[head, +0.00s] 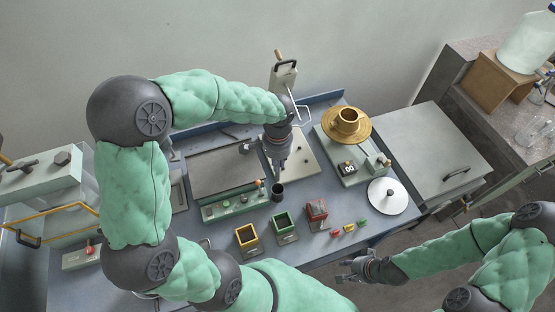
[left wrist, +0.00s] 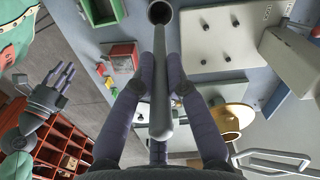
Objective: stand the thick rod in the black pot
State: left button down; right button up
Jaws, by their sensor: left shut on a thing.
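The thick rod (left wrist: 161,80) is a smooth grey cylinder, seen lengthwise in the left wrist view. My left gripper (head: 277,166) is shut on it; the fingers also show on both sides of the rod in the left wrist view (left wrist: 160,92). The black pot (head: 278,190) is a small dark cup on the bench, just below the left gripper. In the left wrist view the rod's far end overlaps the pot's mouth (left wrist: 159,10); I cannot tell how deep it sits. My right gripper (head: 352,270) is open and empty beyond the bench's front edge.
Yellow (head: 247,236), green (head: 283,222) and red (head: 316,211) square boxes stand in front of the pot, with small coloured pieces (head: 348,228) beside them. A hotplate (head: 222,172) is left, a scale with a brass bowl (head: 347,122) right, and a round white disc (head: 388,197) near the edge.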

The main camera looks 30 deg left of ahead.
aim_at(278, 179)
pick_arm(q)
jog(key=shift+f+b, duration=3.8)
jog(key=shift+f, duration=1.45)
jog(key=c, duration=1.2)
grip_release()
jog(key=shift+r, duration=0.1)
notch_tip(278, 179, up, 12)
jog(key=shift+f, duration=0.1)
